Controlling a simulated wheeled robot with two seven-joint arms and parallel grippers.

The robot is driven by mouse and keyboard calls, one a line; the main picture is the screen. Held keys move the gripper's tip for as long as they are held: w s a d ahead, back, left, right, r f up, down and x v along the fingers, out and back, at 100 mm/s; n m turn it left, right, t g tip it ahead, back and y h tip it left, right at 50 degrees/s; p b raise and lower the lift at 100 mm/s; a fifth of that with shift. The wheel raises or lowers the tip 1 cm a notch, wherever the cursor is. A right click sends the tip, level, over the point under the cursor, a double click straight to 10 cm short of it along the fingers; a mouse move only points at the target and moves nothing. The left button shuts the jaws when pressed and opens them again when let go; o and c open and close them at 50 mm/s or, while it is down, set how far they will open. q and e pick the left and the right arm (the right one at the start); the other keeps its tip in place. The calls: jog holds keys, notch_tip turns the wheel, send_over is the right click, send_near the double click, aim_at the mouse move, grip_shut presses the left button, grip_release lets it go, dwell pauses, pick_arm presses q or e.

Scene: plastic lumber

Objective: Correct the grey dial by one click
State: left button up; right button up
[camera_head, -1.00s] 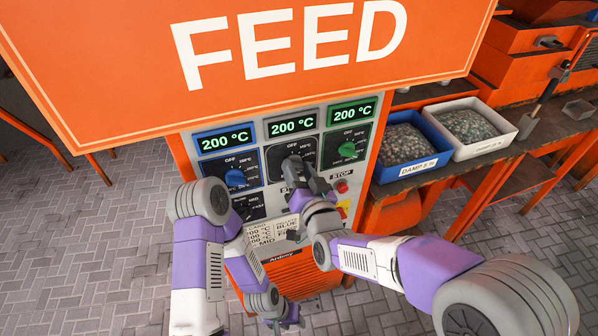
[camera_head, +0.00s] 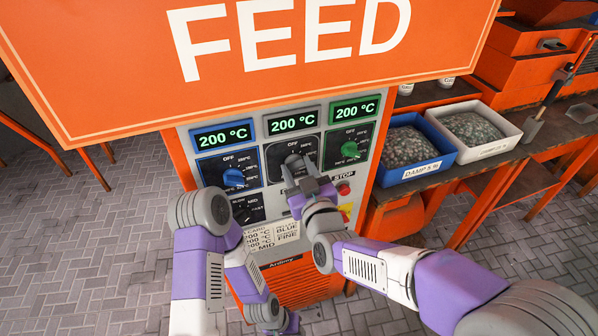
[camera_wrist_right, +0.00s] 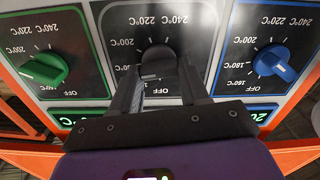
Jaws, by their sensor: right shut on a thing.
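The grey dial (camera_wrist_right: 158,62) sits in the middle of the panel, on a black scale marked OFF and temperatures. I cannot read where the dial points. The display above it (camera_head: 293,122) reads 200 °C. My left gripper (camera_head: 283,322) hangs low in front of the machine, away from the panel; its jaws cannot be made out.
A blue dial (camera_head: 234,178) and a green dial (camera_head: 350,149) flank the grey one; their displays also read 200 °C. A smaller MID dial (camera_head: 243,216) is at lower left. A red stop button (camera_head: 343,188) and a printed card (camera_head: 272,238) lie close by. Trays of pellets (camera_head: 440,166) stand right.

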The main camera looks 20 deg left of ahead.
dwell(0.5)
jog(key=o, duration=1.1)
jog(key=shift+c, duration=0.2)
jog(key=v, duration=0.7)
jog(key=shift+s+d, duration=0.2)
jog(key=shift+s, duration=0.05)
